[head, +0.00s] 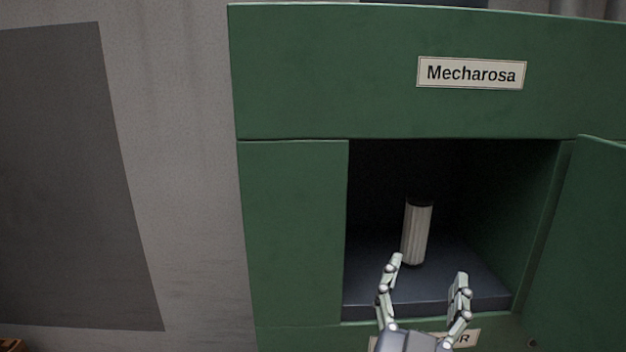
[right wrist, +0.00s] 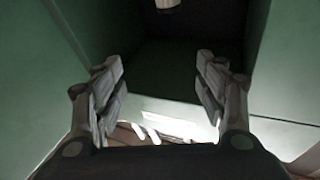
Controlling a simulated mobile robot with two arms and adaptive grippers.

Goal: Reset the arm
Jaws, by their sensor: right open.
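My right gripper (head: 428,272) is open and empty in front of the opening of a green machine (head: 295,230). Its two fingers stand apart and also show in the right wrist view (right wrist: 162,85), with nothing between them. A pale, ribbed, upright cylinder with a dark top (head: 416,235) stands inside the dark compartment, beyond the fingertips and apart from them. A pale end, likely of the same cylinder (right wrist: 167,4), shows at the top edge of the right wrist view. My left gripper is not in view.
The compartment has a dark floor (head: 480,285) and green side walls. A green door (head: 590,240) stands open at the right. A label reading "Mecharosa" (head: 471,73) is above the opening. A lower label (head: 465,338) is partly hidden by my gripper. A grey wall (head: 190,150) is at the left.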

